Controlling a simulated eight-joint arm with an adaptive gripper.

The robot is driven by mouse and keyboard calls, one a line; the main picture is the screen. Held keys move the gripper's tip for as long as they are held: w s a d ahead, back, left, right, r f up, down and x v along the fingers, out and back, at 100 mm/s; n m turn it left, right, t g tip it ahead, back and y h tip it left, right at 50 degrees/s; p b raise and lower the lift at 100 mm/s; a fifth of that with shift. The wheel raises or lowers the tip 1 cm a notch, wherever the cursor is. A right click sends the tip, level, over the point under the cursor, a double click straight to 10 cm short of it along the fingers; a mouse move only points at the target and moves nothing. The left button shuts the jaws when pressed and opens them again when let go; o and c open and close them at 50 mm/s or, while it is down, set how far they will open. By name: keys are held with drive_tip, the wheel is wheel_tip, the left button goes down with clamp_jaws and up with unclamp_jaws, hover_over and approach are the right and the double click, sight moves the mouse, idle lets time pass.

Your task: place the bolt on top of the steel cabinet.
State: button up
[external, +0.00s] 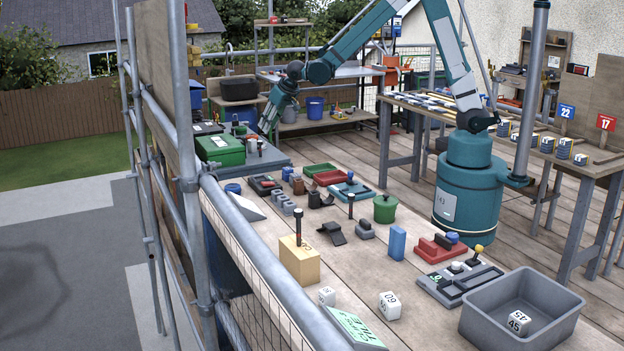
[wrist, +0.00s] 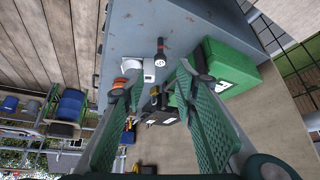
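The steel cabinet (external: 282,158) looks like the blue-grey block at the far end of the deck. Its flat top fills the upper middle of the wrist view (wrist: 205,22). I cannot pick out the bolt for certain.
On the cabinet are a green box (external: 220,149), a black torch (wrist: 160,52) and a white piece (wrist: 147,67). The deck holds a tan block (external: 300,260), a green pot (external: 385,209), red and green trays, and a grey bin (external: 478,312). Scaffold rails run along the left.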

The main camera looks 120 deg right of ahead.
drive_tip(key=s+a+r+n+t+y, duration=0.1)
drive_tip(key=s+a+r+n, duration=0.15)
drive_tip(key=a+r, duration=0.9)
drive_tip(key=s+a+r+n+t+y, duration=0.1)
drive_tip(key=a+r+n+t, duration=0.2)
drive_tip(key=a, duration=1.8)
drive_tip(key=s+a+n+y, duration=0.2)
drive_tip(key=s+a+n, duration=0.2)
drive_tip(key=s+a, duration=0.5)
drive_tip(key=s+a+n+y, duration=0.2)
drive_tip(key=s+a, duration=0.7)
drive_tip(key=a, duration=0.8)
drive_tip(key=shift+s+a+n, duration=0.3)
drive_tip(key=shift+s+n, duration=0.05)
drive_tip(key=shift+n, duration=0.5)
